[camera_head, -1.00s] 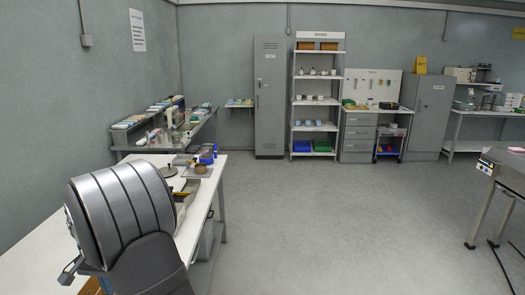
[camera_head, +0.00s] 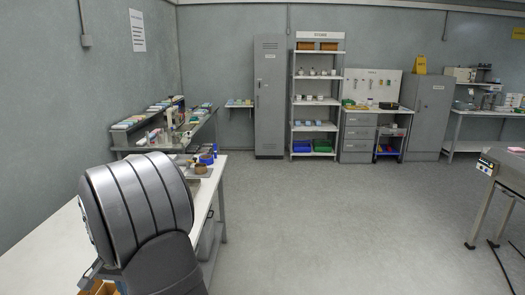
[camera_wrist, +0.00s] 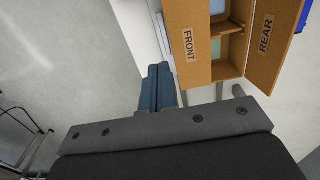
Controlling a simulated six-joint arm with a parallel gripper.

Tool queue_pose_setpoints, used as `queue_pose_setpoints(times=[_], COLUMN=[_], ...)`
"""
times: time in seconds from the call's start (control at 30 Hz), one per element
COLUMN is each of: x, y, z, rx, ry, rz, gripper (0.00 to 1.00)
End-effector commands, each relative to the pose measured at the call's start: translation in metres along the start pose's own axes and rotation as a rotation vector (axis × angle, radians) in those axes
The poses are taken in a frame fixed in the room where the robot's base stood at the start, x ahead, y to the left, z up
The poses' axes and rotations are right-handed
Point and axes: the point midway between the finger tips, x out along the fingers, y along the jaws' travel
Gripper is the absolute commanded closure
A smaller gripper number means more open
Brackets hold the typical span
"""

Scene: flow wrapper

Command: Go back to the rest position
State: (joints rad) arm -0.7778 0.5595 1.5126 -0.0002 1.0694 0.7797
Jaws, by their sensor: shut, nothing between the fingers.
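My gripper (camera_wrist: 159,70) shows in the wrist view as two blue-grey fingers side by side and touching, shut with nothing between them. Past them lies the white table, with an open cardboard box marked FRONT (camera_wrist: 189,47) and REAR to the right of the fingertips. The fingers are apart from the box in the picture; their height above it is hard to tell. In the head view my grey arm fills the lower left and hides the fingers.
The white table (camera_head: 50,245) runs along the left, with small items (camera_head: 204,158) at its far end. Part of the cardboard box (camera_head: 100,288) shows beneath my arm. A machine on legs (camera_head: 503,168) stands at the right. The middle floor is clear.

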Motion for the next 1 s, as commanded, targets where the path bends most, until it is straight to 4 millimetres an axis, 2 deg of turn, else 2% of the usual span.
queue_pose_setpoints(times=[0.03,0.17,0.2,0.3,0.37,0.5,0.6,0.97,1.0], x=[0.013,0.039,0.034,0.033,0.03,0.009,0.002,-0.004,-0.004], y=[-0.005,-0.013,0.0,0.019,0.026,0.024,0.024,0.024,0.024], z=[0.001,0.001,0.0,0.0,0.0,0.0,0.0,0.0,0.0], rx=[-0.002,-0.003,0.002,0.003,0.0,-0.002,-0.001,-0.001,-0.001], ry=[-0.003,-0.003,0.0,0.0,0.002,0.002,0.0,0.0,0.0], rz=[0.003,0.003,0.0,0.0,-0.002,-0.002,-0.001,0.0,0.0], gripper=[1.0,1.0,1.0,1.0,1.0,1.0,1.0,1.0,0.96])
